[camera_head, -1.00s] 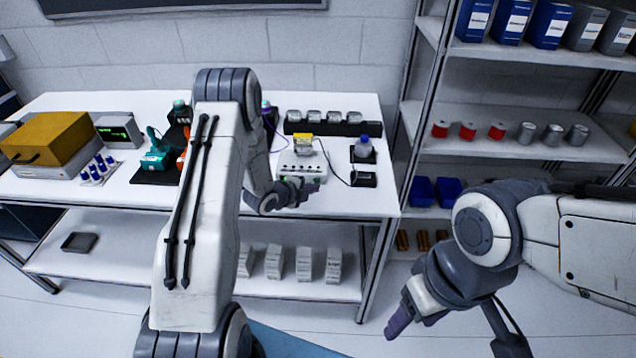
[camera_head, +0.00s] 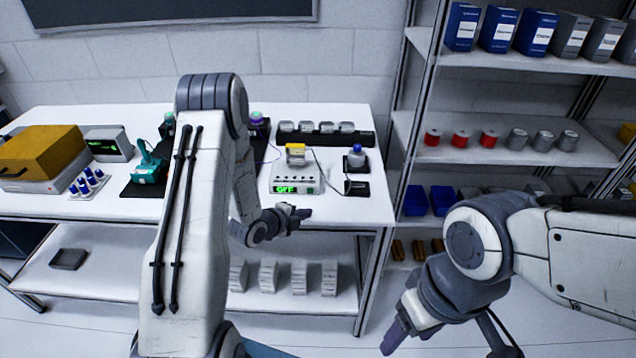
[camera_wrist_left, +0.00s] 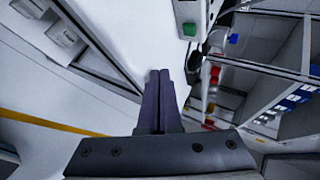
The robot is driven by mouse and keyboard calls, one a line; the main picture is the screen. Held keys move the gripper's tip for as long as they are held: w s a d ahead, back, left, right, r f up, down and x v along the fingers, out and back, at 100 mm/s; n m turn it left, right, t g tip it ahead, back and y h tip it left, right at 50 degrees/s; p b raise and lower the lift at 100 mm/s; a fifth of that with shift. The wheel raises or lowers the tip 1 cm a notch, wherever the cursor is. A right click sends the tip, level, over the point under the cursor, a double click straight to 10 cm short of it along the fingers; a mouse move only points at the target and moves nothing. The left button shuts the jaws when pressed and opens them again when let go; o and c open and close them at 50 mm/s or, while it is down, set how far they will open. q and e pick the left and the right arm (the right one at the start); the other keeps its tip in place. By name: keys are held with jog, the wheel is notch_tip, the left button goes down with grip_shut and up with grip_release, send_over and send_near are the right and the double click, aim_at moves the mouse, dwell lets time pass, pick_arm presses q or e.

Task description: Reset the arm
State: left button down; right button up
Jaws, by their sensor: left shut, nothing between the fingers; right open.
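My left gripper (camera_head: 302,213) is in the head view over the front edge of the white table, in front of the small white device. Its dark purple fingers are shut together and empty, as the left wrist view (camera_wrist_left: 160,85) shows. My right gripper (camera_head: 396,335) hangs in front of the shelf rack at the lower right, clear of the table. Its fingers overlap in this view, but it is open and holds nothing visible. The white device (camera_head: 290,177) has a lit green display that appears to read OFF, with a yellow-topped part (camera_head: 296,154) on it.
The white table (camera_head: 340,213) also holds a blue-capped bottle (camera_head: 355,158), a black rack (camera_head: 325,137), a teal tool (camera_head: 147,165) and a yellow-lidded box (camera_head: 42,152). My left arm hides part of the tabletop. A shelf rack (camera_head: 410,130) stands to the right.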

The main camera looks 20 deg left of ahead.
pick_arm(q)
jog(key=s+d+r+n+g+y, duration=0.2)
jog(key=s+d+r+n+g, duration=0.5)
jog(key=d+r, duration=0.5)
jog(key=s+d+r+n+g, duration=0.1)
jog(key=s+d+r+n, duration=0.1)
jog(key=s, duration=0.7)
jog(key=s+d+r+n+g, duration=0.1)
jog(key=s+d+r+n, duration=0.1)
jog(key=s, duration=0.6)
jog(key=s+d+r+n+g, duration=0.2)
jog(key=s+r, duration=0.1)
jog(key=s, duration=0.6)
jog(key=shift+s+r+y, duration=0.2)
jog(key=shift+s+y, duration=0.1)
jog(key=shift+d, duration=0.1)
